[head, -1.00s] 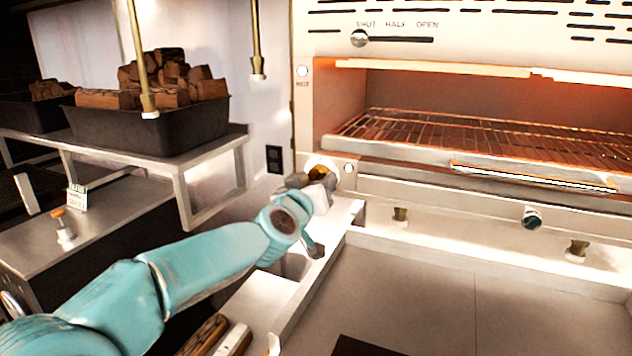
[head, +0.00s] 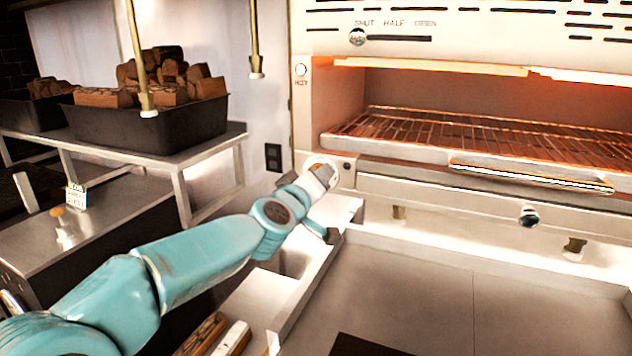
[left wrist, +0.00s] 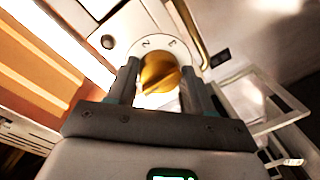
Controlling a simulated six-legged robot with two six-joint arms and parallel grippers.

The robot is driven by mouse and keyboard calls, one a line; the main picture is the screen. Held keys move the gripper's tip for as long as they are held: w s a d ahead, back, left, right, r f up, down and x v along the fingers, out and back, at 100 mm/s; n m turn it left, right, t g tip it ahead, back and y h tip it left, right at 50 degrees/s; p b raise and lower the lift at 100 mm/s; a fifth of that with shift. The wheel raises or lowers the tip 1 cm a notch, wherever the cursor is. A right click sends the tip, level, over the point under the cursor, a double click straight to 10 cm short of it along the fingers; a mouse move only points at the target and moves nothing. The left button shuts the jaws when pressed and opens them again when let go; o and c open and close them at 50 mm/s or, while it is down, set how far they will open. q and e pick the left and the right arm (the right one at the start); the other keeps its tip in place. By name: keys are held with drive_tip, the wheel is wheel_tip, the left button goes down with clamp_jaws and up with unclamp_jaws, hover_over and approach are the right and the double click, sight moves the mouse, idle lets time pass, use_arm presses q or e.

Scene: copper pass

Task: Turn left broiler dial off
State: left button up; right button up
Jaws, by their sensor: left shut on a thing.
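The left broiler dial is a round brass knob (left wrist: 160,72) on a pale marked plate, seen in the left wrist view between my two fingers. My left gripper (left wrist: 158,84) is shut on this dial. In the head view my left gripper (head: 322,172) is at the lower left corner of the broiler (head: 345,100) and mostly hides the dial. A small round indicator (head: 347,166) just right of the dial looks dark. The broiler's inside glows orange above the wire rack. My right gripper is not in view.
A slider lever (head: 358,37) sits at the top of the broiler under SHUT, HALF and OPEN marks. A drawer handle (head: 530,176) runs along the front. Left stands a black tub (head: 150,125) of wood chunks on a steel shelf. The counter (head: 420,290) below the broiler is mostly clear.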

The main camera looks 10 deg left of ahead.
use_arm(q)
drive_tip(key=shift+a+r, duration=0.2)
drive_tip(key=o, duration=1)
drive_tip(key=s, duration=0.5)
drive_tip(key=s+a+b, duration=0.1)
drive_tip(key=s, duration=0.5)
drive_tip(key=s+a+r, duration=0.1)
drive_tip(key=s, duration=0.4)
drive_tip(key=shift+s+a, duration=0.1)
drive_tip(key=shift+s, duration=0.15)
